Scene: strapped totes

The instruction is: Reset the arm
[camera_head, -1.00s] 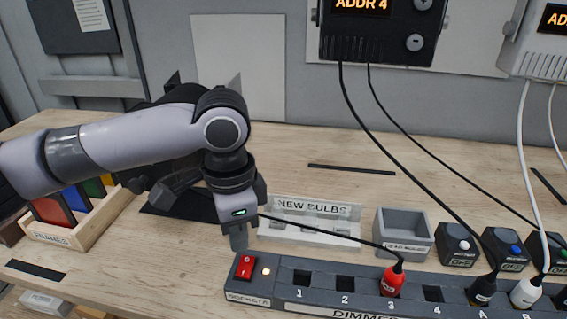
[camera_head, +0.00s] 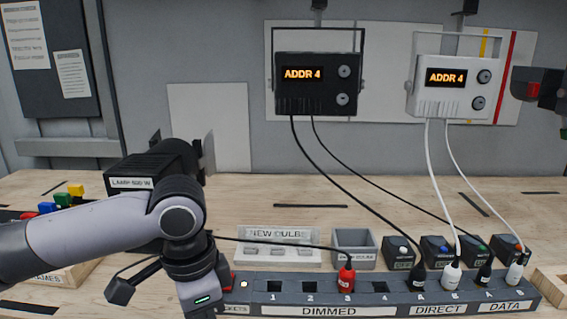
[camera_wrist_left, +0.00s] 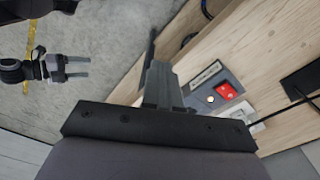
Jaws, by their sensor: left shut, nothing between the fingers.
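My left arm (camera_head: 90,240) comes in from the left in the head view. Its wrist (camera_head: 203,290) is at the bottom edge, at the left end of the dimmer strip (camera_head: 320,311), and its fingers are cut off there. In the left wrist view my left gripper (camera_wrist_left: 160,72) is shut and empty, near the table edge. The strip's red switch (camera_wrist_left: 226,91) and lit lamp (camera_wrist_left: 210,99) lie right of the fingers, apart from them in the picture. My right gripper (camera_wrist_left: 78,67) shows at the left of that view, over the floor, its fingers apart and empty.
A black lamp (camera_head: 145,172) stands behind my left arm. A NEW BULBS tray (camera_head: 279,260) and grey bin (camera_head: 355,243) sit behind the strip. Cables hang from two wall units (camera_head: 319,85) (camera_head: 452,88). A FRAMES rack (camera_head: 80,272) is at left. The table behind the tray is mostly clear.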

